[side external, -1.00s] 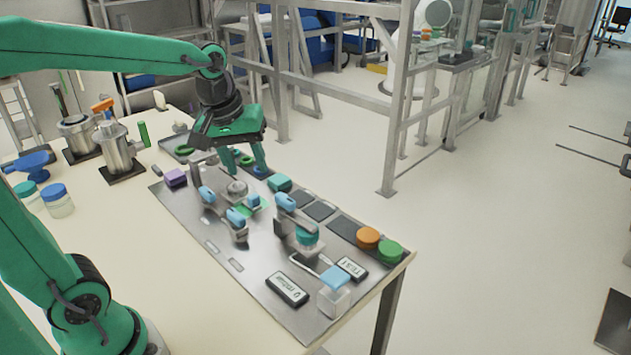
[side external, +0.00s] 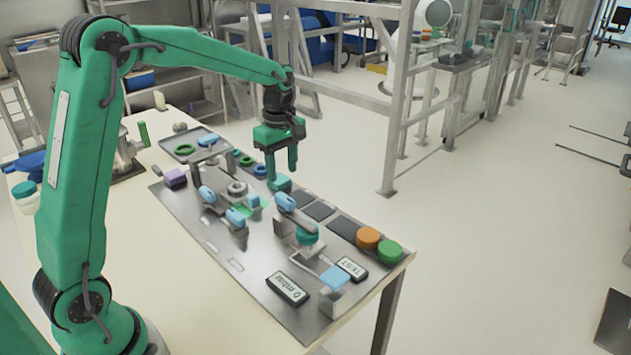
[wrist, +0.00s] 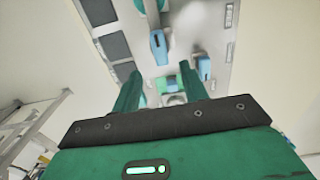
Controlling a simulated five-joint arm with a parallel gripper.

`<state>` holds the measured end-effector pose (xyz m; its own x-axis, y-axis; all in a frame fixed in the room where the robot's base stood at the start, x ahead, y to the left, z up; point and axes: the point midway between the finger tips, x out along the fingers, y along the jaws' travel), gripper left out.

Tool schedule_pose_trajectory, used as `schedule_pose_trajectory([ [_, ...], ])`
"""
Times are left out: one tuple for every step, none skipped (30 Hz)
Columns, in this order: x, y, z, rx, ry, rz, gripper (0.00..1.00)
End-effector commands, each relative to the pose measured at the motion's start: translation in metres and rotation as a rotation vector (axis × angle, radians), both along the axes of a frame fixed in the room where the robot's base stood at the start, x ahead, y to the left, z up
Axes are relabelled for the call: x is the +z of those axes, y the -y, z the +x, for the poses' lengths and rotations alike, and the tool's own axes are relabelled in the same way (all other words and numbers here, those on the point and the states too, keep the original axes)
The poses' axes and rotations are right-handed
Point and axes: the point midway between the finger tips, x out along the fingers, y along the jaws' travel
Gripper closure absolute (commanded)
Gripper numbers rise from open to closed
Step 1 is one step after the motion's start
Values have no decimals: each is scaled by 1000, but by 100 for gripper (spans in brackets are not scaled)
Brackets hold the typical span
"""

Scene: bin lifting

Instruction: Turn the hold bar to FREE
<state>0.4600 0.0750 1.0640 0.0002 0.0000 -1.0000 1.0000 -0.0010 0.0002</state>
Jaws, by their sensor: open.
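Several light-blue-handled levers stand on the metal plate (side external: 205,262); I cannot tell for sure which is the hold bar, and no FREE mark is readable. One blue handle (side external: 286,202) sits on a grey bar above a teal-capped fixture (side external: 306,237). Two more, a left handle (side external: 207,193) and a lower handle (side external: 235,217), flank a round grey part (side external: 237,188). In the wrist view, a blue handle (wrist: 159,45) shows beyond my fingers (wrist: 160,75).
A label block reading TEST (side external: 352,268) and a gauge block reading mbar (side external: 287,288) lie near a light-blue-topped part (side external: 334,278). An orange cap (side external: 368,238) and a green cap (side external: 390,251) sit at the plate's right end. A purple block (side external: 175,178) is at its left.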

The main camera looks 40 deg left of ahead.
Motion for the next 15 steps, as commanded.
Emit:
schedule_pose_trajectory([
  [0, 0, 0, 3, -1, 0, 56],
  [0, 0, 0, 3, -1, 0, 56],
  [0, 0, 0, 3, -1, 0, 56],
  [-1, 0, 0, 2, -1, 0, 56],
  [-1, 0, 0, 2, -1, 0, 56],
  [-2, 0, 0, 2, -1, 0, 56],
  [-3, 0, 0, 1, -2, 0, 56],
  [-4, 0, 0, 1, -2, 0, 56],
  [-6, 0, 0, 1, -2, 0, 56],
  [-8, 0, 0, 1, -2, 0, 56],
  [-10, 0, 0, 0, -2, 0, 56],
  [-14, 0, 0, 0, -3, 0, 56],
  [-17, 0, 0, 0, -4, -1, 56],
  [-20, 0, -1, 0, -4, -1, 56],
  [-24, 0, 0, 0, -3, 0, 56],
])
